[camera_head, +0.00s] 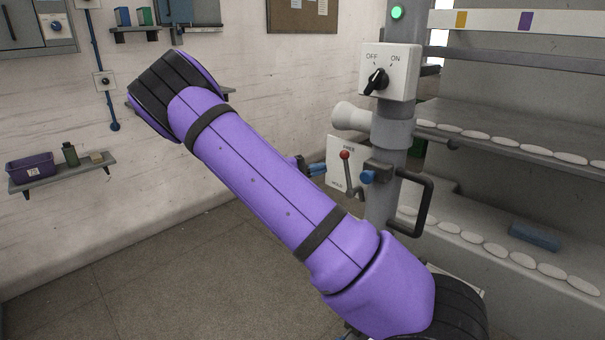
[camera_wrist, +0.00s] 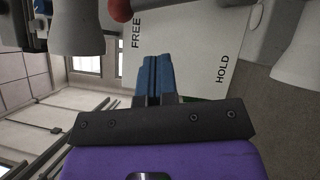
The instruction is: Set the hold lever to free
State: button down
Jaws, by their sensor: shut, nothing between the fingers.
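The hold lever (camera_head: 347,171) has a red ball knob and stands nearly upright on a white plate (camera_head: 335,152) marked FREE above and HOLD below. Its knob is beside the word FREE. In the wrist view the red knob (camera_wrist: 121,10) shows at the top edge near FREE, and the plate (camera_wrist: 192,50) fills the middle; the lever's shaft is hard to make out there. My gripper (camera_head: 322,168) is shut and empty, its blue fingertips just left of the lever, apart from the knob. The fingertips (camera_wrist: 153,60) appear in front of the plate in the wrist view.
The lever plate is on a grey post (camera_head: 381,205) with a black handle (camera_head: 424,205) and an OFF/ON switch box (camera_head: 403,60) above. Shelves with white pads stand right. A wall shelf (camera_head: 62,174) holds a purple bin. Floor at left is clear.

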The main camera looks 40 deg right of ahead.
jog(key=shift+s+d+r, duration=0.2)
jog(key=shift+s+d, duration=0.15)
jog(key=shift+s, duration=0.35)
jog(key=shift+s+d+r, duration=0.2)
jog(key=shift+s+d, duration=0.15)
jog(key=shift+s, duration=0.3)
jog(key=shift+s+d+r, duration=0.2)
jog(key=shift+s+d, duration=0.15)
jog(key=shift+s, duration=0.35)
jog(key=shift+s+d+r+m+y, duration=0.1)
jog(key=shift+s+r+m+y, duration=0.1)
jog(key=shift+s+m+y, duration=0.2)
jog(key=shift+s+d+r+m+y, duration=0.1)
jog(key=shift+s+r+m+y, duration=0.15)
jog(key=shift+s, duration=0.2)
jog(key=shift+w+f, duration=0.1)
jog(key=shift+w, duration=0.05)
jog(key=w+d+v, duration=0.1)
jog(key=w+v, duration=0.1)
jog(key=v, duration=1.1)
jog(key=shift+d, duration=0.1)
